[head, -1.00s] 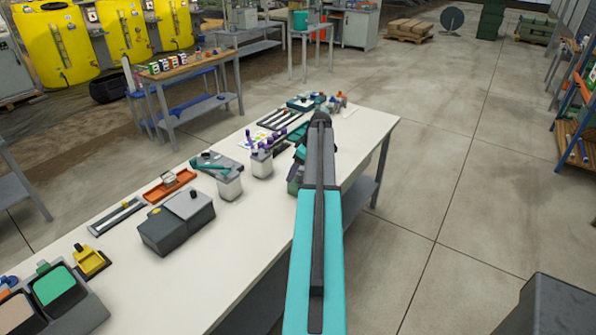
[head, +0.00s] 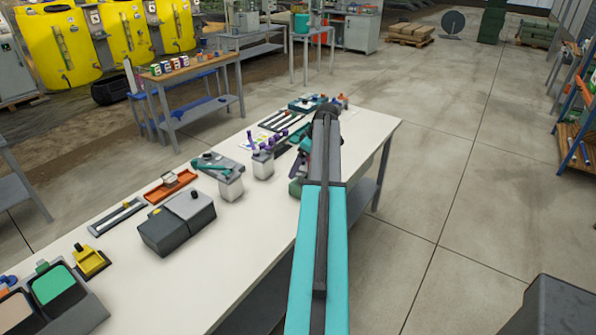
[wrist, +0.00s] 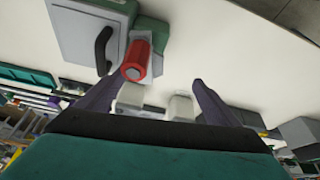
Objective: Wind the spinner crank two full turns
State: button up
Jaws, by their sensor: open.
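In the wrist view, the spinner (wrist: 88,40) is a grey box on a green base at the upper left. It has a dark curved handle (wrist: 104,50). A red cylindrical grip (wrist: 138,58), which looks like the crank's knob, sticks out beside the box. My gripper (wrist: 159,88) is open, with its dark fingers spread. The red grip is just ahead of the left finger, nearer to it than to the right one. I cannot tell whether they touch. In the head view, my arm hides the gripper and most of the spinner (head: 296,187) at the bench's right edge.
The white bench (head: 250,240) holds a dark grey box (head: 177,222), an orange tray (head: 170,187), white containers with purple pieces (head: 262,165) and a teal tool on a grey block (head: 215,165), left of my arm. The floor (head: 440,200) right of the bench is open.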

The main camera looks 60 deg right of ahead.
jog(key=b+v, duration=0.2)
jog(key=v, duration=0.7)
jog(key=shift+s+r, duration=0.15)
jog(key=shift+r, duration=0.25)
